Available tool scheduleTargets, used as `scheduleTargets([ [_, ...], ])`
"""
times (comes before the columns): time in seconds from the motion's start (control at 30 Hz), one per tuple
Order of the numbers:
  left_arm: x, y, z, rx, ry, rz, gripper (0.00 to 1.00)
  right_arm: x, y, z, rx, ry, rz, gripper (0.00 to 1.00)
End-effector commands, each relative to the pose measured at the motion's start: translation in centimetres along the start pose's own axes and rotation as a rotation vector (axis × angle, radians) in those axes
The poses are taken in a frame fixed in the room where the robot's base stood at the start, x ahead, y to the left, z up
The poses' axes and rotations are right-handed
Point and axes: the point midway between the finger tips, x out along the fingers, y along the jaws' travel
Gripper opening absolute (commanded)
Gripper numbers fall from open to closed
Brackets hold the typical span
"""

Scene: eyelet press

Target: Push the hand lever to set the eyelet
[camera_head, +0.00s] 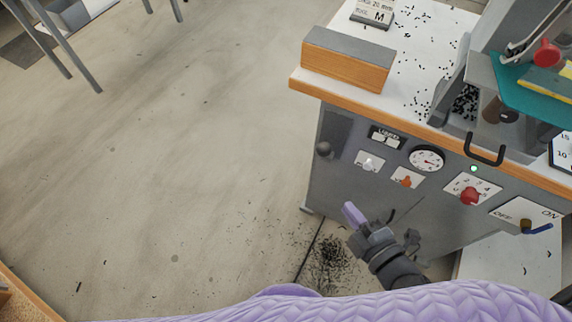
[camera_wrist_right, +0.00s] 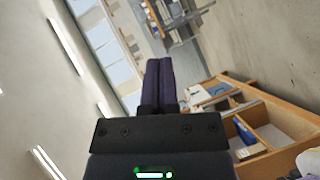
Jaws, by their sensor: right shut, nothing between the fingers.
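The press bench (camera_head: 345,185) stands at the right of the head view, with a grey front panel and a white top. A metal arm with a red knob (camera_head: 546,52) shows at the upper right; I cannot tell for sure whether it is the hand lever. My right gripper (camera_head: 352,214) is low in front of the panel, apart from both knobs. It also shows in the right wrist view (camera_wrist_right: 159,62), its purple fingers shut and empty. My left gripper is out of view.
A black handle (camera_head: 484,150) sticks out at the bench edge. A wooden block (camera_head: 345,62) stands on top.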

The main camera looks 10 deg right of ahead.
Motion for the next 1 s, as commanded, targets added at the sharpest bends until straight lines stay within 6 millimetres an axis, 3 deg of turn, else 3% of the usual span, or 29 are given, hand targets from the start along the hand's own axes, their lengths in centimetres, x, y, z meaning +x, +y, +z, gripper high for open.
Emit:
scheduleTargets([
  [0.47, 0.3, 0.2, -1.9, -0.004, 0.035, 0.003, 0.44, 0.7, 0.5, -0.3, -0.027, 0.017, 0.016, 0.0],
  [0.93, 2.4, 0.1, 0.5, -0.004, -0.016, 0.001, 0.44, 10.5, 0.5, -0.3, -0.027, 0.016, 0.016, 0.0],
  [1.0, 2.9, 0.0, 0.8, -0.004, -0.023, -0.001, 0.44, 11.3, 0.4, 0.7, -0.029, 0.015, 0.014, 0.0],
])
